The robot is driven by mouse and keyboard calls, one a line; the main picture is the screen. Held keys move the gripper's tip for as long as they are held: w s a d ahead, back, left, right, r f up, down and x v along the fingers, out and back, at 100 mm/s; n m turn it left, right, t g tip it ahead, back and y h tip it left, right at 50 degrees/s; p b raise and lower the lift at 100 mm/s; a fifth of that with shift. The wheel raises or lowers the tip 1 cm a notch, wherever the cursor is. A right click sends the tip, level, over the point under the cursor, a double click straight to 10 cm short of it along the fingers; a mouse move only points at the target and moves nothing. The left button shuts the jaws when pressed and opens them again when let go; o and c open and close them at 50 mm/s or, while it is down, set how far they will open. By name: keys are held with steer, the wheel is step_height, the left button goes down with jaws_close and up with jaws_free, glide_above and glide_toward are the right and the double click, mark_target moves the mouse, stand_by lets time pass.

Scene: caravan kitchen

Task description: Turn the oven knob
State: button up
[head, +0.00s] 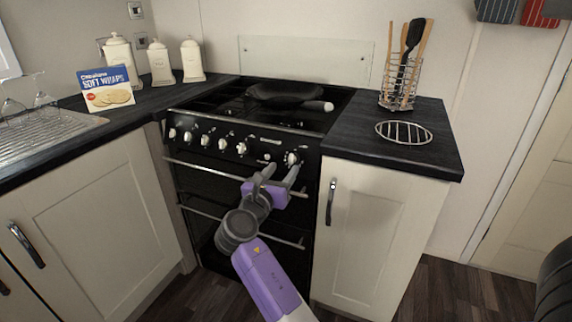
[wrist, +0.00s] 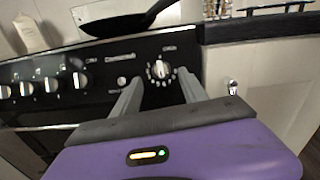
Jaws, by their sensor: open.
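The oven knob (head: 291,159) is a round pale knob at the right end of the black cooker's control panel. In the wrist view the knob (wrist: 159,70) sits ahead of my gripper (wrist: 160,88), between the lines of its two fingers. In the head view my gripper (head: 280,172) is just in front of the panel, right by the knob. The fingers are apart with nothing held. I cannot tell whether a fingertip touches the knob or panel. Several similar knobs (head: 222,143) line the left part of the panel.
A frying pan (head: 284,93) rests on the hob above the panel. Oven door handles (head: 232,176) run below it. A dark worktop (head: 388,144) with a utensil rack (head: 401,82) is at the right, above a cream cupboard (head: 372,225). A sink drainer (head: 52,132) is at the left.

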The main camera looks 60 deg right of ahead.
mark_target(290, 161)
steer(key=shift+w+d+b, duration=0.15)
steer(key=shift+d+b, duration=0.1)
steer(key=shift+d, duration=1.1)
steer(key=shift+w+d+b, duration=0.1)
steer(key=shift+d+b, duration=0.1)
steer(key=shift+d, duration=1.15)
jaws_close()
